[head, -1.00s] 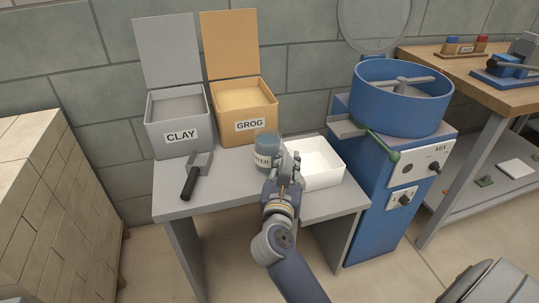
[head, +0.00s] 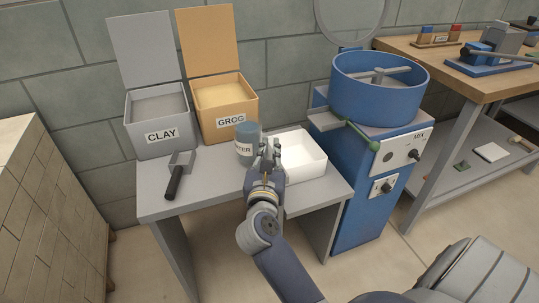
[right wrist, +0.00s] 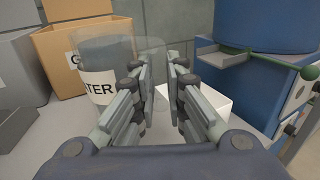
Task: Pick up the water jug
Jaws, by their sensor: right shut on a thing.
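The water jug (head: 247,140) is a clear cylinder with bluish water and a white label, part of which reads "TER". It is upright at the grey table, between the grog box and the white tray. In the right wrist view the jug (right wrist: 104,62) is left of the fingers, and its clear side reaches toward them. My right gripper (head: 270,152) is at the jug's right side, shut on the jug; the gripped part is hard to make out between the fingers (right wrist: 160,85). I cannot tell whether the jug's base touches the table. My left gripper is out of view.
The white tray (head: 316,168) is close on the gripper's right. The clay box (head: 160,145) and grog box (head: 222,108) stand open behind. A black-handled scoop (head: 176,178) lies left. The blue mixer (head: 372,95) stands right of the table (head: 205,190).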

